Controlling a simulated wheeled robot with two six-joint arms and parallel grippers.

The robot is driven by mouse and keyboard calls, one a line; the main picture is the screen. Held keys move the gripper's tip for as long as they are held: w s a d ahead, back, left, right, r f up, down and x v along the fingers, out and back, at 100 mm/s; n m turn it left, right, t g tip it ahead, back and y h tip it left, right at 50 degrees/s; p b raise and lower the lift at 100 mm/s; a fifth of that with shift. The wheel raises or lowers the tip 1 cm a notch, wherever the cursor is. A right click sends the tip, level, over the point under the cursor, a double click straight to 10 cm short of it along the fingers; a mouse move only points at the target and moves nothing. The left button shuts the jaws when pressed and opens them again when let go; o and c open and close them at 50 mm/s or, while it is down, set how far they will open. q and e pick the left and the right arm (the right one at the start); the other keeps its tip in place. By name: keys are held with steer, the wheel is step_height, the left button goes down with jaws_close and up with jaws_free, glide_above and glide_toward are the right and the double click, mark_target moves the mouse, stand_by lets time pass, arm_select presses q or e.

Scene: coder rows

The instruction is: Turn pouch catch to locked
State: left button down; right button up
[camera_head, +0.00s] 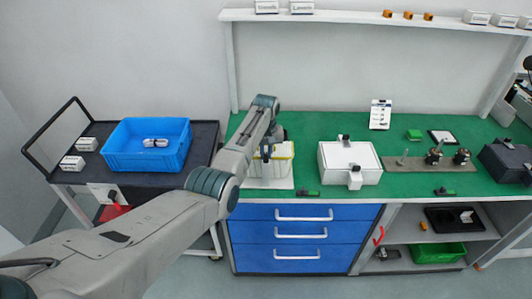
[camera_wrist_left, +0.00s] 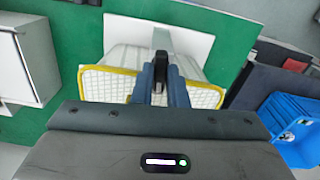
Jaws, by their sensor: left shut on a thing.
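A whitish pouch with a yellow rim (camera_head: 285,168) stands on a white board on the green bench; the pouch also shows in the left wrist view (camera_wrist_left: 108,84). A dark catch (camera_wrist_left: 161,64) sits at the middle of the pouch. My left gripper (camera_head: 266,152) is over the pouch. In the left wrist view its blue-grey fingers (camera_wrist_left: 161,86) are shut on the dark catch, one on each side. The fingers hide part of the catch, and I cannot read any lock mark. My right gripper is not in view.
A white case (camera_head: 338,163) with a dark top handle stands right of the pouch. A metal plate with several fittings (camera_head: 450,165) and a dark case (camera_head: 500,168) lie further right. A blue crate (camera_head: 120,148) is on the cart at left. Green bench top (camera_head: 310,140) is bare between pouch and case.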

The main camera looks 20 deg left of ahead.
mark_target(266, 155)
arm_select(q)
steer(key=shift+w+r+m, duration=0.1)
steer(key=shift+r+m, duration=0.05)
steer(key=shift+m, duration=0.35)
steer(key=c, duration=1.4)
jaws_free()
steer(key=shift+c, duration=0.2)
step_height(266, 155, up, 11)
steer(key=b, duration=0.4)
steer(key=shift+f, duration=0.2)
